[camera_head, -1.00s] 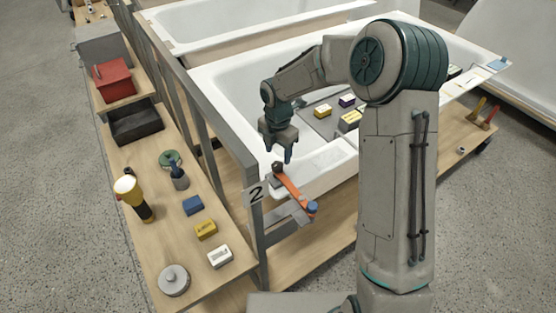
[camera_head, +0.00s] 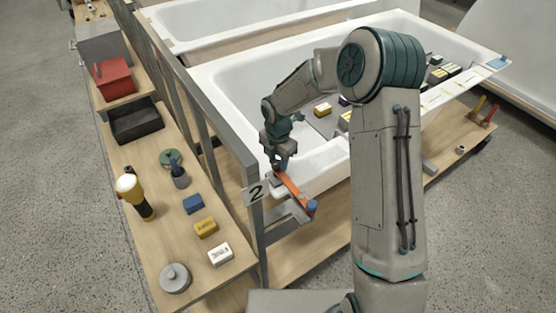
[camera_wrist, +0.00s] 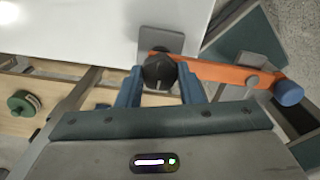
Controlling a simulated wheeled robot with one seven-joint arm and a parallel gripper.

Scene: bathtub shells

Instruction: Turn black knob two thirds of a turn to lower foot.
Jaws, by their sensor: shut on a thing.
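The black knob (camera_wrist: 160,72) sits at the tub's near corner, at the left end of an orange bar. My gripper (camera_wrist: 160,88) is shut on the knob, one blue-grey finger on each side of it in the wrist view. In the head view my gripper (camera_head: 280,166) reaches down onto the same corner and mostly hides the knob. The orange bar (camera_head: 293,190) runs from there to a blue cap (camera_head: 311,206); the bar also shows in the wrist view (camera_wrist: 215,72). I cannot make out the foot.
A grey frame post with a "2" sign (camera_head: 256,193) stands just left of the knob. The side bench holds a flashlight (camera_head: 134,196), several small boxes, a round grey lid (camera_head: 175,278) and a black bin (camera_head: 136,120). Boxes lie inside the white tub (camera_head: 225,82).

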